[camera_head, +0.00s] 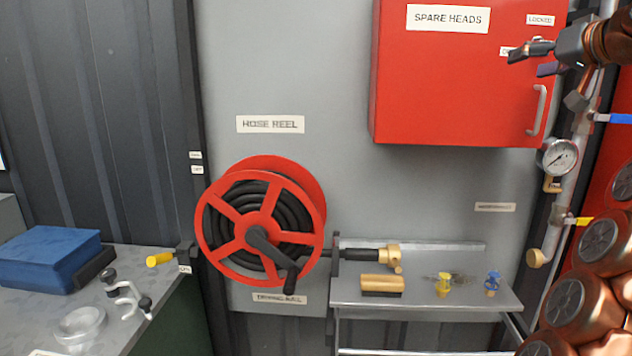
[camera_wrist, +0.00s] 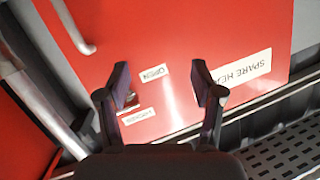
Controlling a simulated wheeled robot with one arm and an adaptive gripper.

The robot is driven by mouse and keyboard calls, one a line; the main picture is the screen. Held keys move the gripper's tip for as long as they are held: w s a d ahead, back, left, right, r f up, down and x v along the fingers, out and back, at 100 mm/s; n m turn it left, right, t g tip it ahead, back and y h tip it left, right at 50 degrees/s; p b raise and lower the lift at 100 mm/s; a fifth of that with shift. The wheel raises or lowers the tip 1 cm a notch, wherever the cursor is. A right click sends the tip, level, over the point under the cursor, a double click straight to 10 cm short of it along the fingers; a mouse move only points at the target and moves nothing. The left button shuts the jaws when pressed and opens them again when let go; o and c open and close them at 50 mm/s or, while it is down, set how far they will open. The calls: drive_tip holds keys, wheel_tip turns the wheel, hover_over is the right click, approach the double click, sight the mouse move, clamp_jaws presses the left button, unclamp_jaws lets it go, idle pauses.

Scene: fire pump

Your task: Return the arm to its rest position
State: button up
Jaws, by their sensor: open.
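My gripper (camera_head: 532,60) is at the upper right of the head view, in front of the right side of the red SPARE HEADS cabinet (camera_head: 440,90). My copper-coloured arm links run down the right edge. In the wrist view my gripper (camera_wrist: 160,85) is open, its two dark fingers apart with nothing between them. Behind the fingers is the red cabinet door (camera_wrist: 180,30), with its OPEN and LOCKED labels and handle. The cabinet door looks shut. No gap between fingers and door can be judged exactly.
A pressure gauge (camera_head: 558,157) and pipe with blue and yellow levers stand close to my arm at right. A red hose reel (camera_head: 262,222) is on the wall. A shelf (camera_head: 420,296) holds a wooden block, a nozzle and small fittings. A left bench carries a blue case (camera_head: 50,258).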

drive_tip(key=a+f+g+y, duration=0.2)
drive_tip(key=a+f+g, duration=0.3)
drive_tip(key=a+f, duration=0.8)
drive_tip(key=s+a+f+n+g, duration=0.2)
drive_tip(key=s+a+f+g, duration=0.2)
drive_tip(key=s+a+f, duration=0.6)
drive_tip(key=s+f+g+h, duration=0.5)
drive_tip(key=s+f+g, duration=0.2)
drive_tip(key=s+f, duration=2.1)
drive_tip(key=s, duration=0.4)
drive_tip(key=shift+s+d+f+m+g, duration=0.2)
drive_tip(key=shift+s+d+m+g, duration=0.1)
drive_tip(key=shift+d+g, duration=0.1)
